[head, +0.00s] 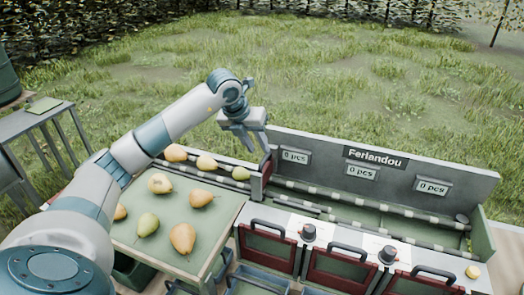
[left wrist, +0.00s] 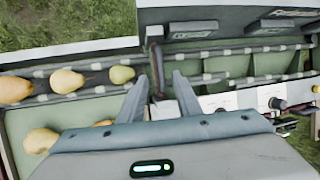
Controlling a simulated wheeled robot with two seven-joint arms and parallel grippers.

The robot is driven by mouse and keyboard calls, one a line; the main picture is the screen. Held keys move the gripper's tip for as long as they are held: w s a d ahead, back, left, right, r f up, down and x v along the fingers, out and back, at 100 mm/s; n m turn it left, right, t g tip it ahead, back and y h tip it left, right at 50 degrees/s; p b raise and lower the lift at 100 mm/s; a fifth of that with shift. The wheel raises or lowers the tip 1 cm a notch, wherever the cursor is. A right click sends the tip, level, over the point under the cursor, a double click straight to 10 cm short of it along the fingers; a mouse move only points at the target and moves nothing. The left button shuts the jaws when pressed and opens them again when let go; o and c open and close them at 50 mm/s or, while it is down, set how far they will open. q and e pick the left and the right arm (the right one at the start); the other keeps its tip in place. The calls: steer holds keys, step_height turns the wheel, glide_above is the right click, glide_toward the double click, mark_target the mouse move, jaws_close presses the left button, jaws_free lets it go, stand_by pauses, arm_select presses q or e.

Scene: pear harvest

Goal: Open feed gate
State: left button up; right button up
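The feed gate (head: 259,184), a dark red plate with an upright post, stands at the right end of the pear chute, between it and the sorting channels. In the left wrist view its dark post (left wrist: 156,62) rises just beyond and between my fingers. My left gripper (head: 250,146) hangs over the chute end, close to the gate's top. Its two fingers (left wrist: 160,92) are spread apart, with nothing clearly held. I cannot tell whether they touch the post. A greenish pear (head: 241,173) lies in the chute just left of the gate. My right gripper is in neither view.
More pears (head: 175,153) lie in the chute, and several lie on the green tray table (head: 166,249). The sorter's back board (head: 405,168) carries counters reading 0 pcs. Red-framed doors (head: 338,271) and black knobs (head: 387,254) line its front. A small table (head: 38,112) stands at left.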

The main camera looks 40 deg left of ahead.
mark_target(264, 158)
arm_select(q)
steer(key=shift+p+x, duration=0.65)
steer(key=shift+x, duration=1.95)
jaws_close()
